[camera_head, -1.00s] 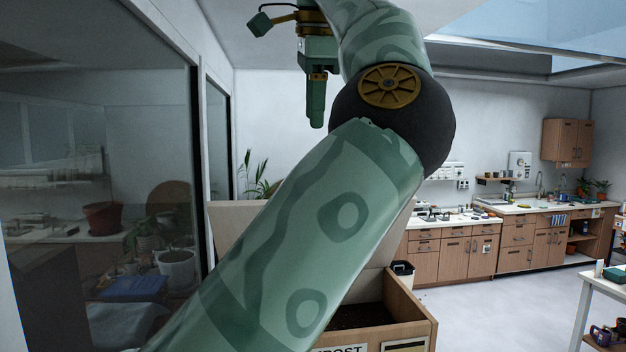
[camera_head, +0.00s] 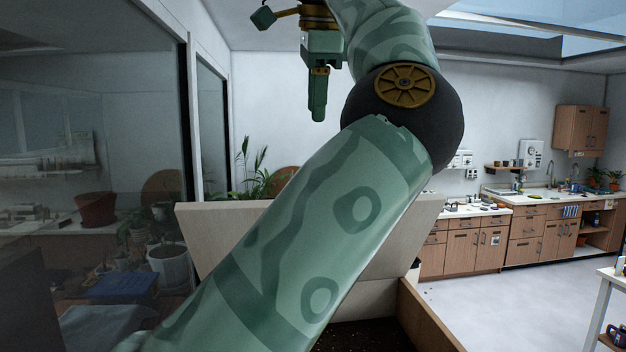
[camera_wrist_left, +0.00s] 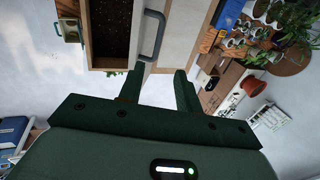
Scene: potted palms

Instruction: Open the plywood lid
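The plywood lid (camera_head: 225,228) stands raised and leaning back at the rear of a wooden box (camera_head: 428,318). Dark soil (camera_head: 350,336) shows inside the box. My left arm crosses in front and hides the middle of the lid. My left gripper (camera_head: 318,117) hangs above the lid's upper edge in the head view. In the left wrist view its fingers (camera_wrist_left: 160,72) are apart with nothing between them. A grey bar handle (camera_wrist_left: 152,36) on a pale panel lies just beyond the fingertips, apart from them. My right gripper is out of view.
A glass partition (camera_head: 100,150) stands close on the left. Potted plants (camera_head: 252,175) are behind the lid. Wooden cabinets (camera_head: 475,245) line the back wall. A white table (camera_head: 607,290) is at the right edge. The floor (camera_head: 510,310) between is clear.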

